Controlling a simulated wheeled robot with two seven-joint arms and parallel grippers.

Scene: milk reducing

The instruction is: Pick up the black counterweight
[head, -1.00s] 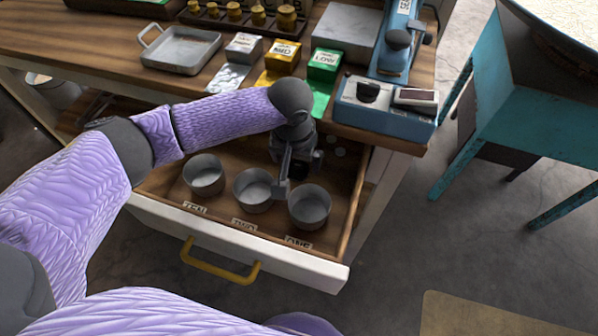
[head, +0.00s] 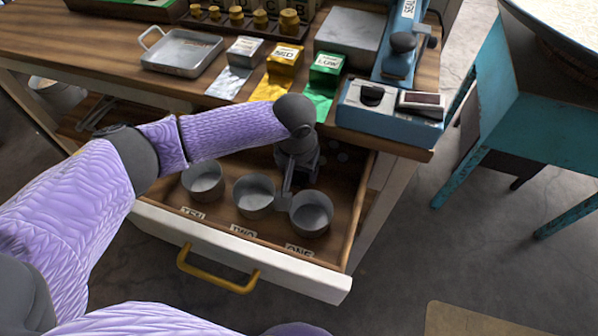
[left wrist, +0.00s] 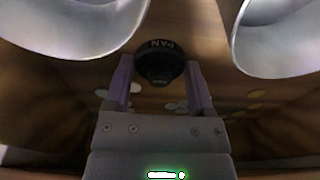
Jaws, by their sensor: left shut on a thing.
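The black counterweight (left wrist: 160,64), a round black piece with lettering that seems to read "PAN", sits between the two fingers of my left gripper (left wrist: 160,84) in the left wrist view. The fingers are shut on it from both sides. In the head view my left gripper (head: 292,180) reaches down into the open drawer (head: 345,195), behind the metal cups. The counterweight cannot be made out there behind the gripper. I cannot tell whether it touches the drawer floor. My right gripper is in neither view.
Three metal cups (head: 203,182) (head: 254,196) (head: 312,214) stand close in front of the gripper, above labels. Small pale discs (left wrist: 172,106) lie on the drawer floor. The table edge overhangs the drawer's back, with a blue device (head: 390,112) at its corner.

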